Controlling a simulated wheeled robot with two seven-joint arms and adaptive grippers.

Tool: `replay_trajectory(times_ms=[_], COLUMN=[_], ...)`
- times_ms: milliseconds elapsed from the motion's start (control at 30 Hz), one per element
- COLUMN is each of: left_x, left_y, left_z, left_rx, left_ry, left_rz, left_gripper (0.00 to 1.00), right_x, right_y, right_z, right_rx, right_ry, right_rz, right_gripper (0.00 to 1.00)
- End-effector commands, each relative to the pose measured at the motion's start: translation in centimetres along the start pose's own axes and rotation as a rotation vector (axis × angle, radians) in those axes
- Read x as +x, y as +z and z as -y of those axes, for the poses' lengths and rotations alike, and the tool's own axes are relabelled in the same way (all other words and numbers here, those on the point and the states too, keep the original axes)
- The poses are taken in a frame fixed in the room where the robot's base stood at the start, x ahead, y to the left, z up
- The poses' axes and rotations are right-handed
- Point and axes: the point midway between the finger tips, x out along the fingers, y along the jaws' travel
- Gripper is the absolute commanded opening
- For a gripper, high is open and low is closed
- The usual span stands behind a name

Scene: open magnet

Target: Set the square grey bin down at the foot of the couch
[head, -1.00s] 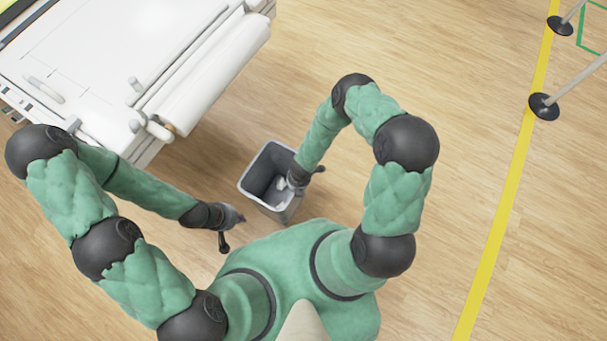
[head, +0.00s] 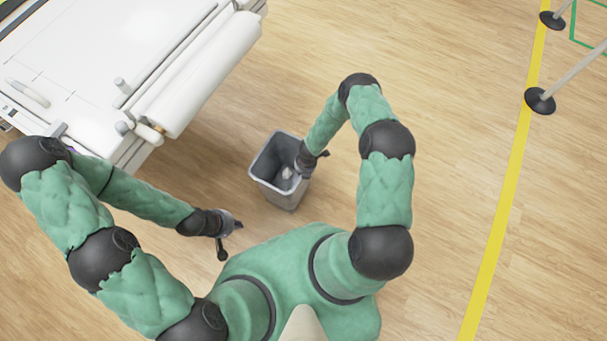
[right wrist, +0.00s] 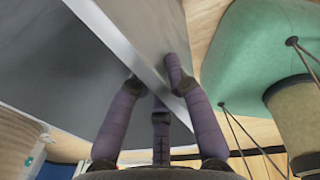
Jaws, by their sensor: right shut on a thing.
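The square grey bin (head: 270,180) is in front of my body in the head view, with some light, crumpled-looking stuff inside. My right gripper (head: 313,163) is at the bin's right side and shut on its rim. In the right wrist view the fingers (right wrist: 160,90) straddle the bin's wall (right wrist: 135,45). I cannot tell whether the bin's base touches the floor. The couch (head: 120,60), a white padded table-like bed, is at the upper left, apart from the bin. My left gripper (head: 232,233) is empty, low and left of the bin, its fingers looking spread.
A white roll (head: 210,75) lies along the couch's near end. Wooden floor (head: 420,60) is clear to the right of the bin. A yellow floor line (head: 505,190) and posts on black bases (head: 540,101) stand farther right.

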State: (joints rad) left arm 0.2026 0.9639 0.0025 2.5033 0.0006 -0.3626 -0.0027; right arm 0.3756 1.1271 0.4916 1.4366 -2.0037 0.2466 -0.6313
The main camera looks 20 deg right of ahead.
Motion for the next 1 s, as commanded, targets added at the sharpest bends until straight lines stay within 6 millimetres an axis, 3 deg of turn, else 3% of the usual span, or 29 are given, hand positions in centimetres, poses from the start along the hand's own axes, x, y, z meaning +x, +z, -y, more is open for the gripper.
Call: replay_trajectory(times_ms=[333,700,733,800,1000], left_x=[1.7,1.8,1.7,1.7,1.7], left_y=[-0.1,-0.1,-0.1,-0.1,-0.1], left_z=[0.6,0.7,0.6,0.6,0.6], left_rx=[0.0,0.0,0.0,0.0,0.0], left_ry=[0.0,0.0,0.0,0.0,0.0], left_rz=[0.0,0.0,0.0,0.0,0.0], left_gripper=[0.0,0.0,0.0,0.0,0.0], right_x=[3.4,3.5,3.5,3.5,3.5], right_y=[0.4,0.4,0.3,0.3,0.3], right_z=[0.3,0.3,0.4,0.4,0.4], right_rx=[0.001,0.001,0.001,0.001,0.0], right_ry=[0.001,0.002,0.0,0.0,0.0], right_rz=[0.001,0.002,0.001,0.001,0.001], right_gripper=[0.0,0.0,0.27,0.43,0.43])
